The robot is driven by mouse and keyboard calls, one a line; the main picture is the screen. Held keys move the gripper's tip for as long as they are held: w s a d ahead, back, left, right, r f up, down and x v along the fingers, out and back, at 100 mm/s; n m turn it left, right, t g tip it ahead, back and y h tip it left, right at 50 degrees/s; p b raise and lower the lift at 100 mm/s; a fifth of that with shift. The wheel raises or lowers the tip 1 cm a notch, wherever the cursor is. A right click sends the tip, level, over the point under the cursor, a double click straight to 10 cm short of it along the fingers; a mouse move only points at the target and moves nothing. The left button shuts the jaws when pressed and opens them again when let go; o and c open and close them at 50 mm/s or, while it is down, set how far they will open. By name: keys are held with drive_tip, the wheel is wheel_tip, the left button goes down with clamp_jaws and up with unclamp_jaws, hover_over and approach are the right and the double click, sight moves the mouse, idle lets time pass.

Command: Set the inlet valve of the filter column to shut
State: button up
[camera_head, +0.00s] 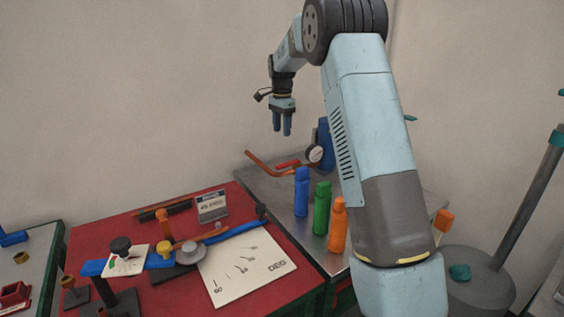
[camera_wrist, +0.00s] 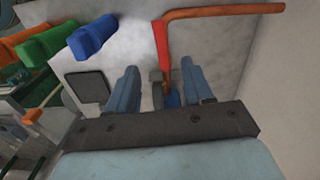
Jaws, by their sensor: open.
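A dark blue upright cylinder (camera_head: 326,140), which looks like the filter column, stands at the back of the grey metal bench with a round gauge (camera_head: 314,154) in front of it. A copper-coloured pipe (camera_head: 259,166) runs to its left, with a red handle (camera_head: 287,163) beside it, likely the inlet valve. My gripper (camera_head: 281,132) is open and empty, above and apart from the handle. In the wrist view it (camera_wrist: 159,70) frames a grey part and some blue, partly hidden.
Blue (camera_head: 302,191), green (camera_head: 321,207) and orange (camera_head: 338,224) bottles stand along the bench front. A red table (camera_head: 120,225) at left carries a dial plate (camera_head: 245,268), a blue pipe and valves. A wall rises behind. The space left of my gripper is clear.

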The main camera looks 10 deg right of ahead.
sight(281, 165)
wheel_tip(281, 165, down, 14)
drive_tip(key=shift+r, duration=0.15)
idle(0.4)
clamp_jaws()
idle(0.4)
